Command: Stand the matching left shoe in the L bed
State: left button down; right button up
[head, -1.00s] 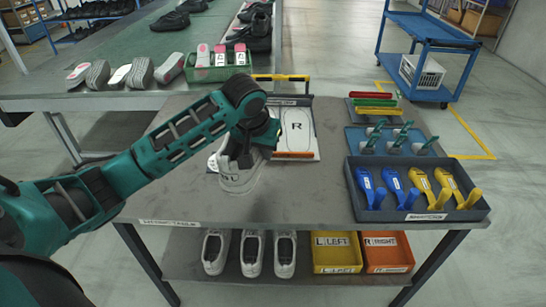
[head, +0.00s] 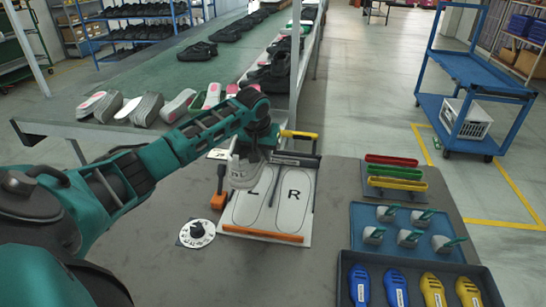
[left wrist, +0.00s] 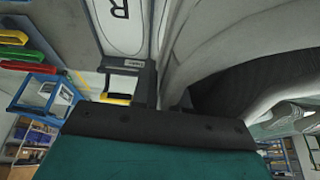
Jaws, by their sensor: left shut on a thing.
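A white-grey shoe (head: 241,174) hangs from my left gripper (head: 258,152), which is shut on its upper part. The shoe is over the far part of the L bed (head: 245,209), on the left of a white board. I cannot tell whether its sole touches the bed. The R bed (head: 293,198), to the right, is empty. In the left wrist view, the shoe (left wrist: 215,55) fills the upper right, close against the gripper (left wrist: 165,95). The R outline (left wrist: 120,25) shows beside it. My right gripper is out of view.
An orange bar (head: 262,234) edges the board's front; an orange-handled part (head: 218,190) stands at its left. A round label (head: 198,233) lies in front left. Trays with blue and yellow tools (head: 350,262) and green-handled tools (head: 357,220) are at right. A shoe conveyor (head: 180,72) lies behind.

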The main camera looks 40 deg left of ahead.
aim_at(264, 166)
pick_arm(q)
jog(key=shift+w+a, duration=0.25)
jog(key=shift+s+f, duration=0.15)
jog(key=shift+f, duration=2.4)
notch_tip(264, 166, down, 3)
jog(key=b, duration=0.3)
jog(key=shift+f, duration=0.1)
jog(key=shift+f+b, duration=0.4)
jog(key=shift+f, duration=1.15)
jog(key=c, duration=1.1)
grip_release()
jog(key=shift+o, duration=0.2)
jog(key=shift+d, duration=0.1)
